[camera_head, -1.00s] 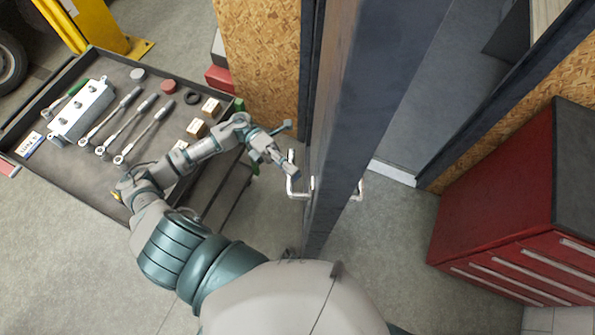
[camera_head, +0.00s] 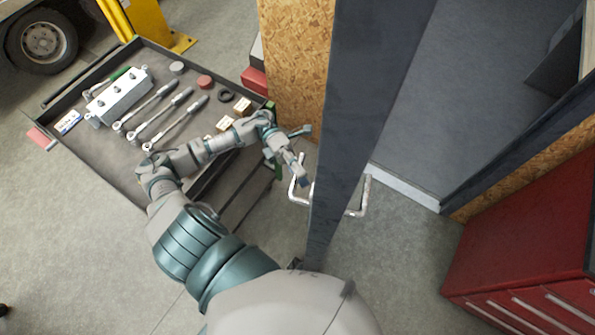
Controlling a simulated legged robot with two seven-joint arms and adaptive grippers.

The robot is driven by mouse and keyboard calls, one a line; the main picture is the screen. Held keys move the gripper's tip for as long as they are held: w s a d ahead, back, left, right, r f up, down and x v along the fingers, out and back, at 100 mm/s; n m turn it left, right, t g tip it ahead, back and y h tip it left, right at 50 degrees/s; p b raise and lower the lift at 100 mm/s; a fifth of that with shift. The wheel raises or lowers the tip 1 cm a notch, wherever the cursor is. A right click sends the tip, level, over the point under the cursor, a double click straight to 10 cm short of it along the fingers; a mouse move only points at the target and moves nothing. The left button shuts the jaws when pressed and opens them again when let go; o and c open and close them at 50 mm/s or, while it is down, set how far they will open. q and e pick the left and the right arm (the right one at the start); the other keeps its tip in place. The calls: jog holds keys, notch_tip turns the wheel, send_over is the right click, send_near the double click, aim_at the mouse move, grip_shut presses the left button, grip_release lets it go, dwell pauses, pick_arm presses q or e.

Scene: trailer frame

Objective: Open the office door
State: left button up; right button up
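The office door (camera_head: 365,110) is a dark grey panel, seen from above nearly edge-on. It stands ajar, with the doorway's grey floor (camera_head: 450,95) showing to its right. A silver handle (camera_head: 297,192) is on its left face, and another silver handle (camera_head: 363,198) is on its right face. My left gripper (camera_head: 301,157) is at the door's left side with its fingers spread. Its lower finger is close to the left handle's upper end; I cannot tell if they touch. My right gripper is out of view.
A tool cart (camera_head: 105,175) with wrenches and a metal block stands left, under my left arm. A chipboard wall (camera_head: 295,60) is behind the door. A red cabinet (camera_head: 530,245) stands at right. Floor is clear between door and cabinet (camera_head: 400,260).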

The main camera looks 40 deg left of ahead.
pick_arm(q)
jog(key=shift+r, duration=0.1)
jog(key=v, duration=1.2)
jog(key=shift+w+d, duration=0.1)
jog(key=shift+d, duration=0.05)
